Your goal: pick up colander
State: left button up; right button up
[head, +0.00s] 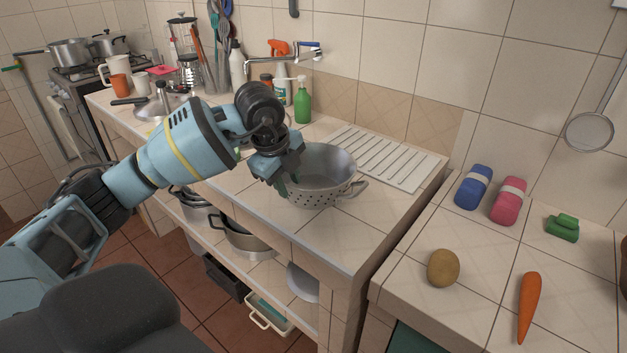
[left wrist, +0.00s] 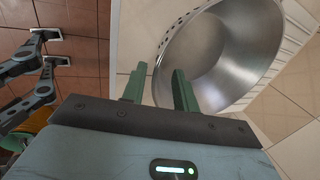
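The metal colander (head: 325,165) stands upright on the tiled counter, left of the ribbed drainboard. Its right handle shows; its left side is partly hidden by my gripper. My left gripper (head: 285,184) is at the colander's left rim, pointing down. In the left wrist view my gripper (left wrist: 159,88) has its two green fingers apart, with a gap between them. The colander (left wrist: 225,50) fills the upper right there, and the right finger overlaps its near rim. The left finger is outside the bowl. I cannot tell whether either finger touches it.
Pots (head: 245,240) sit on the shelf below. A potato (head: 443,267) and a carrot (head: 529,306) lie on the right counter.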

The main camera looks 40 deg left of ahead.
aim_at(294, 202)
pick_arm(q)
jog(key=shift+a+x, duration=0.1)
jog(key=shift+x, duration=1.1)
jog(key=shift+a+x, duration=0.15)
jog(key=shift+x, duration=1.05)
jog(key=shift+s, duration=0.1)
grip_shut()
